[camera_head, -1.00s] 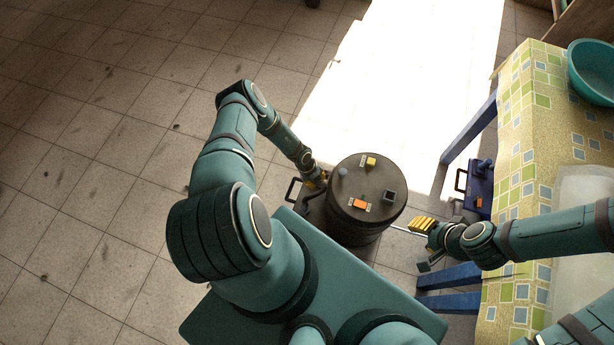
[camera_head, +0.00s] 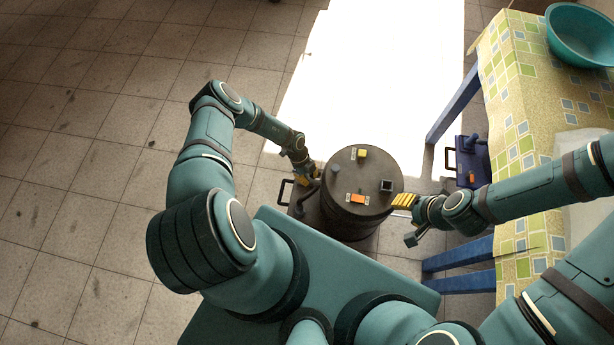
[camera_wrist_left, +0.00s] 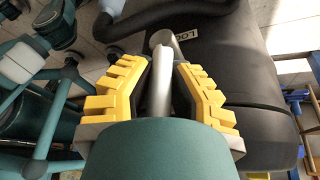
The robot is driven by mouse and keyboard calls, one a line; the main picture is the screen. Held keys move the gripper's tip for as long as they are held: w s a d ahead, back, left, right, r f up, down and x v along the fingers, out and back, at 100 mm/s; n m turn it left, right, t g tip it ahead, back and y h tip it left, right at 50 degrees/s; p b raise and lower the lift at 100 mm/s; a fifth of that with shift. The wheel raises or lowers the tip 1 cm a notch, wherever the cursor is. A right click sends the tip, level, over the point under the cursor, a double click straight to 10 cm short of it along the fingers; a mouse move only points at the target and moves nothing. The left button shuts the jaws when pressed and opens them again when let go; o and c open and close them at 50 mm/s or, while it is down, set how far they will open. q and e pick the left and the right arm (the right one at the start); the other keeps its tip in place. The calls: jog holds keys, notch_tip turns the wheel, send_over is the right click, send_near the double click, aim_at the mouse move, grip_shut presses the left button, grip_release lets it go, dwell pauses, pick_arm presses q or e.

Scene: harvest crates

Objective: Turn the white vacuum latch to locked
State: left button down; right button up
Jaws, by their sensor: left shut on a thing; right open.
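The dark round vacuum drum (camera_head: 361,222) stands on the floor in front of me. My left gripper (camera_head: 310,181) is at the drum's left side. In the left wrist view the left gripper's yellow fingers (camera_wrist_left: 162,85) are shut on the white latch (camera_wrist_left: 161,88), a pale bar between them. A small label (camera_wrist_left: 187,33), partly cut off and starting "LO", sits on the black body just beyond the latch. The latch is hidden in the head view. My right gripper (camera_head: 403,201) is open, its yellow fingers close to the drum's right side; I cannot tell whether they touch.
The drum's lid carries an orange switch (camera_head: 357,198), a yellow knob (camera_head: 362,153) and a dark square part (camera_head: 387,185). A table with a patterned cloth (camera_head: 513,120) and a teal bowl (camera_head: 583,35) stands right. A blue case (camera_head: 470,163) is beside it. Floor at left is clear.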

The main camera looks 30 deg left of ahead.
pick_arm(q)
jog(key=shift+a, duration=0.1)
jog(key=c, duration=0.9)
grip_release()
jog(key=v, duration=1.2)
